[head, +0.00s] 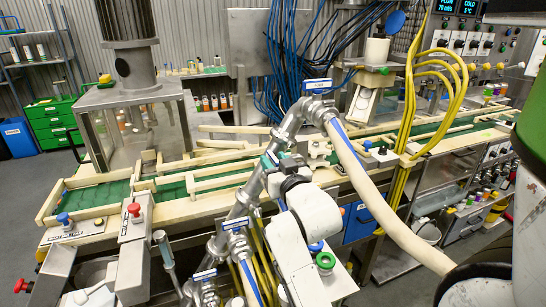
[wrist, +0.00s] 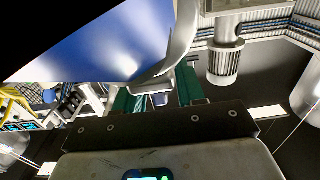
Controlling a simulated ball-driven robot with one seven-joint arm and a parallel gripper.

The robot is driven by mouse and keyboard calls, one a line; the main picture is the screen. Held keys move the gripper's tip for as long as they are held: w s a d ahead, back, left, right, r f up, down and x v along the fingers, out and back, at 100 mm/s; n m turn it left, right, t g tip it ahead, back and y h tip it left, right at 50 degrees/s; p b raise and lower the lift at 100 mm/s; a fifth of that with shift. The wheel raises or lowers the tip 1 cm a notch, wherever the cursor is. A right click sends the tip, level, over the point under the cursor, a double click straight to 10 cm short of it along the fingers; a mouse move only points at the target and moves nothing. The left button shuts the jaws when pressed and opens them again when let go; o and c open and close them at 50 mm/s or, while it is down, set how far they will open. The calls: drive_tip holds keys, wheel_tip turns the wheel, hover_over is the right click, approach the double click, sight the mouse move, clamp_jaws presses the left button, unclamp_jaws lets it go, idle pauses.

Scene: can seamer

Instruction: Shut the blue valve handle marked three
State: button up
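Several labelled valves sit along grey pipes in the head view. Long blue handles show at the upper valve (head: 345,138), beside my wrist (head: 281,204) and at the lower valve (head: 249,278). Their numbers are too small to read, so I cannot tell which is marked three. My gripper (wrist: 160,85) is open, its green fingers apart in the wrist view. In the head view, it is close to the middle pipe and partly hidden. A large blue surface (wrist: 105,45) fills the upper left of the wrist view very close up; I cannot tell whether it is a handle.
A pale hose (head: 385,215) runs down to the right of my arm. Yellow cables (head: 410,100) hang behind it. A green conveyor (head: 100,195) and the seamer housing (head: 135,125) stand behind and left of the pipes. Pipes crowd my gripper.

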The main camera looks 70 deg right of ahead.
drive_tip(key=shift+x, duration=0.8)
drive_tip(key=shift+c, duration=0.3)
clamp_jaws()
